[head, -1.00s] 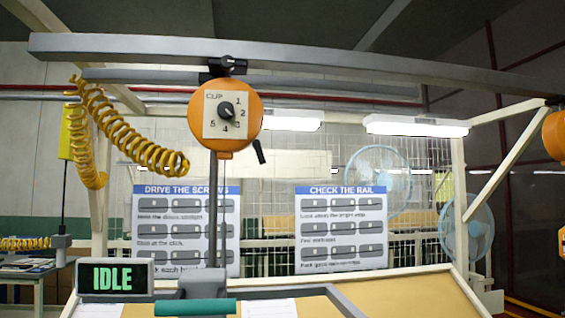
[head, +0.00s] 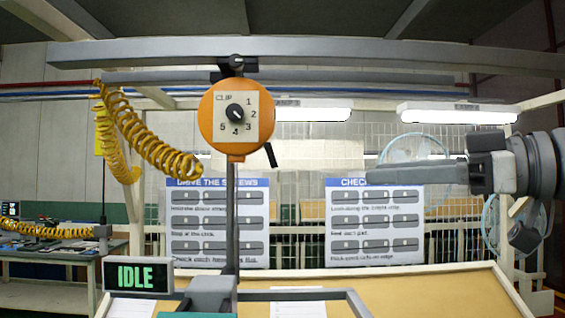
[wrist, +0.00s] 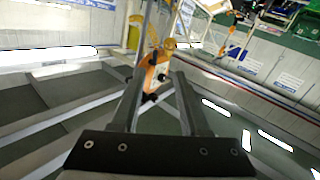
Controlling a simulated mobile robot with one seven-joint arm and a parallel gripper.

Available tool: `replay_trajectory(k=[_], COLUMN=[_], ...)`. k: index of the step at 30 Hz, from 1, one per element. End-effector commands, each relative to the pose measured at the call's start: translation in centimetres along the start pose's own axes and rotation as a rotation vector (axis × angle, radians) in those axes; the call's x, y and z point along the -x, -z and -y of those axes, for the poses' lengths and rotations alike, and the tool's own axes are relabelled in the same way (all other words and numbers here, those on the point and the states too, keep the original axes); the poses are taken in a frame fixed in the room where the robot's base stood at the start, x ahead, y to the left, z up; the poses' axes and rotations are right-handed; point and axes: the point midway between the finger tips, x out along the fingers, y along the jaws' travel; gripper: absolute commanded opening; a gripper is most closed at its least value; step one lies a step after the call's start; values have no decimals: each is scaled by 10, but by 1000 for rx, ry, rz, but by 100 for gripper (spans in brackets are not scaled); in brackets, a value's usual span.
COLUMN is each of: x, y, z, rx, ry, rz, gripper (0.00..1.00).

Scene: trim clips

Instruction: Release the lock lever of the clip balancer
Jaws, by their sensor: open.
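The clip balancer (head: 208,138) is an orange round housing with a numbered dial, hanging from the overhead rail in the head view. Its lock lever (head: 271,154) is a short black bar sticking out at the lower right of the housing, tilted downward. My gripper (head: 370,177) comes in from the right, its fingers pointing left, apart from the lever. In the wrist view my gripper (wrist: 158,78) is open and empty, and the orange balancer (wrist: 151,76) shows farther off between the fingers. The lever is too small to tell there.
A grey overhead beam (head: 330,52) crosses above the balancer. A yellow coiled hose (head: 150,148) hangs to its left, and a rod runs down beneath it. An IDLE display (head: 139,277) stands on the bench (head: 440,292). The air between gripper and lever looks clear.

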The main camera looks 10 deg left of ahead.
Motion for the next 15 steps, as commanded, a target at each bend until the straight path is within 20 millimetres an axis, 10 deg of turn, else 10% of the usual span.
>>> replay_trajectory(k=[15], x=[-50], y=[11], z=[-12], rx=[5], ry=[37], rz=[-41], gripper=[45])
